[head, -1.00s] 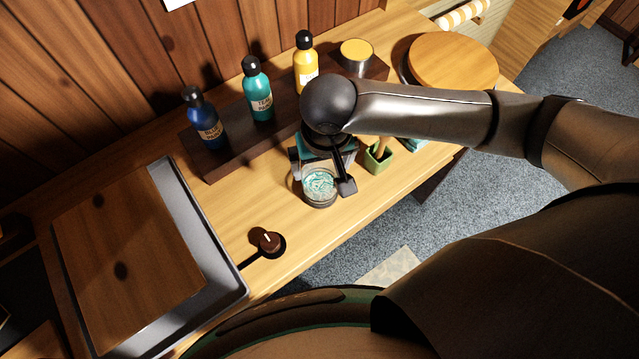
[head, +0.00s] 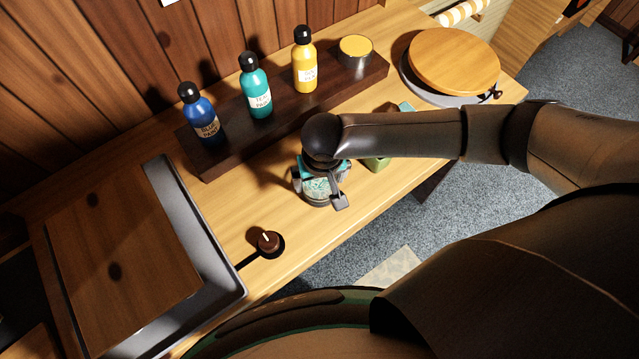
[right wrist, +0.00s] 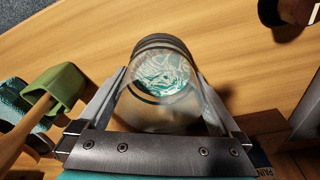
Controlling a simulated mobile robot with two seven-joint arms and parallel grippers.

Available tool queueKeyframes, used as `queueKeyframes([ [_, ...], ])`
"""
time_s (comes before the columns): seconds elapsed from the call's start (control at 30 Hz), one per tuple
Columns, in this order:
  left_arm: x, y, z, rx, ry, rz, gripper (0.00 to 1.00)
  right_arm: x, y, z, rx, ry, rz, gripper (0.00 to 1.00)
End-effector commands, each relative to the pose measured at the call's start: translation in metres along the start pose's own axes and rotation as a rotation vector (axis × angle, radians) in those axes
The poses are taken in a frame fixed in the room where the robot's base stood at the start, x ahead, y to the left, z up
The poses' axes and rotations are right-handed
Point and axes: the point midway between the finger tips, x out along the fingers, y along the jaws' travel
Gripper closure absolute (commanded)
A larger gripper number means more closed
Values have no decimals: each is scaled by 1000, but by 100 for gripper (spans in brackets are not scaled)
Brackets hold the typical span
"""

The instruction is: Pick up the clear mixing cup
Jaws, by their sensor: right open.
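The clear mixing cup (head: 318,192) stands on the wooden bench top, with teal and white swirls inside. It fills the middle of the right wrist view (right wrist: 163,85). My right gripper (head: 319,198) is open and low over the cup, with one finger on each side of it. In the right wrist view the gripper (right wrist: 162,78) has its fingers alongside the cup walls; I cannot tell whether they touch. My arm and gripper hide part of the cup in the head view. My left gripper is not in view.
A green holder (head: 376,163) stands close to the right of the cup, also in the right wrist view (right wrist: 62,88). Behind, a dark riser (head: 222,163) bears blue, teal and yellow paint bottles and a tin. A brown knob-like item (head: 268,242) lies front left.

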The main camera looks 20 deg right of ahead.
Motion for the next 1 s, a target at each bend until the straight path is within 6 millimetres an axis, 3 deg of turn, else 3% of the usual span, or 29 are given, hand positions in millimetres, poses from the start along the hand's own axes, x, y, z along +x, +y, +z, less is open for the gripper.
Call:
queueKeyframes([
  [0.13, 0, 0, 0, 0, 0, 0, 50, 0, 0, 0, 0, 0, 0, 2],
  [0.73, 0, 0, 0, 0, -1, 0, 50, -1, 0, 0, 0, 0, 0, 70],
  [1.0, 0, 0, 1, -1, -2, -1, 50, -2, 0, -1, 0, 1, -1, 71],
])
